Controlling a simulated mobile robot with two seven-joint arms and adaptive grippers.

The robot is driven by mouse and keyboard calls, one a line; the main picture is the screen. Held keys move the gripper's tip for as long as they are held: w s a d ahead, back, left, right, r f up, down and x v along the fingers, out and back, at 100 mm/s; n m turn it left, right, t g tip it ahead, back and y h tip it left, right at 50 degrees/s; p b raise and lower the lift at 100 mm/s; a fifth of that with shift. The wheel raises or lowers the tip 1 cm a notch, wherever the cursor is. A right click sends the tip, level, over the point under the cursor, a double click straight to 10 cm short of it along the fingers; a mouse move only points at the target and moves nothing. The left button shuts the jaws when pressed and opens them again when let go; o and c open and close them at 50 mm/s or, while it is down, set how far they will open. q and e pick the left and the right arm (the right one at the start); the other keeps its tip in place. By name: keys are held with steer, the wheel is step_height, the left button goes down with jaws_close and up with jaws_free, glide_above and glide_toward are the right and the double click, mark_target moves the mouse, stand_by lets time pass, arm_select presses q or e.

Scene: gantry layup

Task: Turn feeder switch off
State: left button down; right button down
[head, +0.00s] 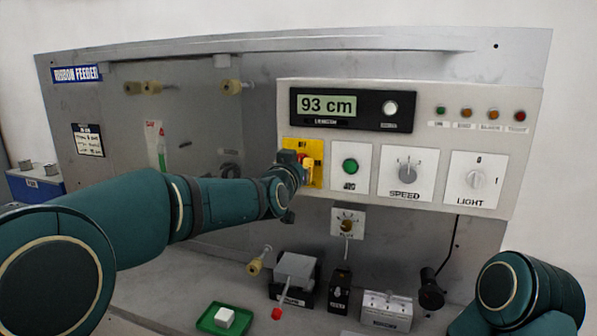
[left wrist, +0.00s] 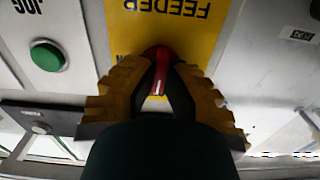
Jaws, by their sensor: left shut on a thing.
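The feeder switch is a red rotary knob on a yellow plate (head: 318,150) on the control panel. In the left wrist view the red knob (left wrist: 158,55) sits in front of the yellow plate (left wrist: 190,25), which reads FEEDER upside down. My left gripper (head: 305,165) is at the plate, and its yellow-brown padded fingers are shut on the red knob from both sides. A white mark shows on the knob's face between the fingers. The fingers hide part of the knob and the plate's lettering. My right gripper is not in view; only part of my right arm shows at the lower right.
Right of the plate are a green jog button (head: 350,166), a speed dial (head: 407,172) and a light switch (head: 476,179). A display (head: 327,105) above reads 93 cm. Below are a green tray (head: 208,323) with a white block and several small devices on the bench.

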arm_select(q)
steer(key=shift+r+n, duration=0.15)
steer(key=shift+n, duration=0.25)
steer(key=c, duration=1)
jaws_free()
steer(key=shift+w, duration=0.1)
steer(key=v, duration=1.2)
